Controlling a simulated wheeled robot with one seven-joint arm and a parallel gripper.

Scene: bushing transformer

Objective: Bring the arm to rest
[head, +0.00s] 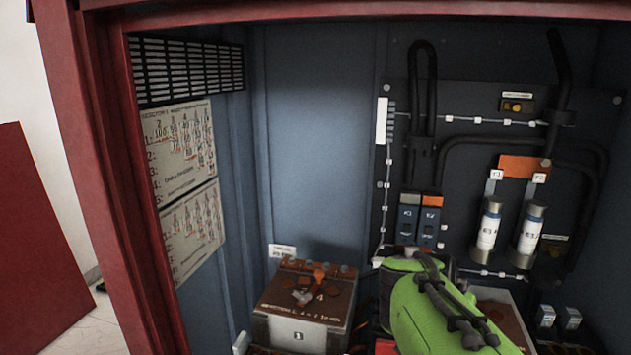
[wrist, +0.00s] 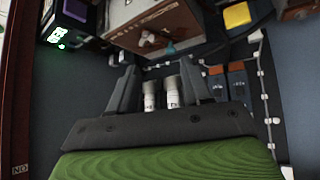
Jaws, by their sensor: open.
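My arm's green link (head: 440,310) reaches into the cabinet from the lower right in the head view. My gripper's fingers show in the wrist view (wrist: 158,68). They are dark, spread apart and open, with nothing gripped between them. Two white cylindrical fuses (wrist: 150,100) appear in the gap between the fingers, behind them. In the head view the fuses (head: 488,232) stand upright on the back panel, right of my arm and apart from it. My fingertips cannot be made out in the head view.
The red cabinet frame (head: 95,150) bounds the left side. A brown-topped box (head: 300,330) stands on the cabinet floor left of my arm. Blue and orange switches (head: 408,222) and black cables (head: 425,70) are on the back panel. The upper middle of the cabinet is clear.

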